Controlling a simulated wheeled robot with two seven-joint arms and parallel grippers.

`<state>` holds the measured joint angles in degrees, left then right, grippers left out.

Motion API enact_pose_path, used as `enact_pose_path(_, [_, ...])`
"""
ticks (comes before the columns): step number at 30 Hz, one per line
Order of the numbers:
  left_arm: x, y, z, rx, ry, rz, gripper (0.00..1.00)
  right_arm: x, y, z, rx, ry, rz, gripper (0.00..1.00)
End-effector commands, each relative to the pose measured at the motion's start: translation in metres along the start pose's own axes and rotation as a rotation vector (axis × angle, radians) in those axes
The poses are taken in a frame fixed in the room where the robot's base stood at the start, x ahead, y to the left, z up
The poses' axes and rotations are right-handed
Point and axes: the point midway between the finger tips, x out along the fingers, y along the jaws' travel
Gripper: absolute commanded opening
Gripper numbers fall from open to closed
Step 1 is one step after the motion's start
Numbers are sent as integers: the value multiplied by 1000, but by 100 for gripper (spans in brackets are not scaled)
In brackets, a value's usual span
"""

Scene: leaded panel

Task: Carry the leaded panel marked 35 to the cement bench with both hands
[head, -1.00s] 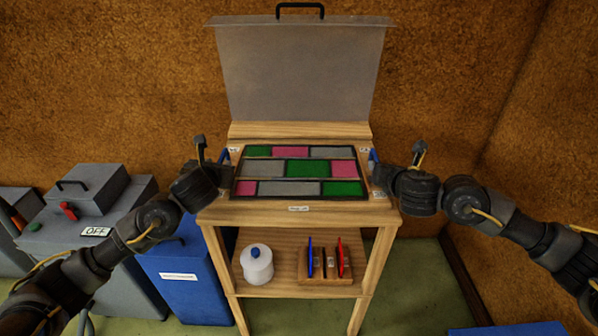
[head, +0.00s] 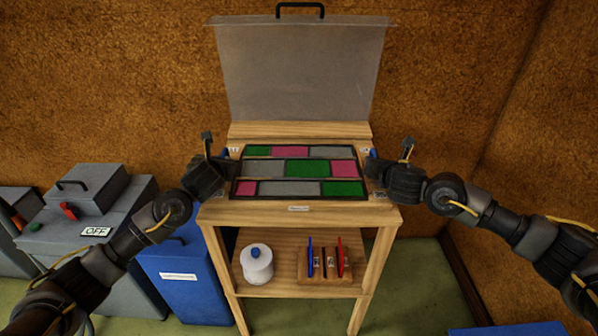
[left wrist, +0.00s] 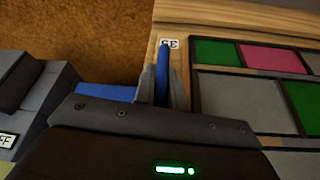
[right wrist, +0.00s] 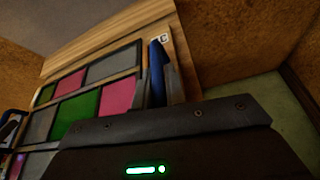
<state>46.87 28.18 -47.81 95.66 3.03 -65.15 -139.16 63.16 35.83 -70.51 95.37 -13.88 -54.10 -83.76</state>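The leaded panel (head: 300,170), with green, pink and grey panes in dark lead lines, lies flat on a wooden bench (head: 298,215). A blue upright handle stands at each side, left (left wrist: 162,65) and right (right wrist: 156,60). Small labels sit near the corners; I cannot read 35 on them for sure. My left gripper (head: 224,163) is at the left handle, with a finger on either side of it. My right gripper (head: 374,165) is likewise around the right handle. In both wrist views the fingers are close to the blue, but contact is unclear.
A grey hood (head: 300,70) stands raised behind the panel. On the lower shelf are a white lidded jar (head: 257,266) and a wooden rack (head: 325,268) with blue and red tools. At left are a blue bin (head: 185,280) and a grey machine with an OFF label (head: 97,232).

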Motion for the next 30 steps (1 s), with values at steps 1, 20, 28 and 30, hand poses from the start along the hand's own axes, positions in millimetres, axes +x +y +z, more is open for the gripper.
enact_pose_path(1, [0, 0, 0, 0, 0, 0, 5, 0, 0, 0, 0, 0, 0, 5])
enact_pose_path(20, [0, 0, 0, 1, 0, -1, 0, 0, 0, 0, 1, 1, -1, 0])
enact_pose_path(28, [0, 0, 0, 1, 0, -1, 0, 0, 0, -1, 1, 1, -1, 0])
enact_pose_path(30, [0, 0, 0, 1, 1, -1, 0, 0, 0, -1, 1, 1, -1, 0])
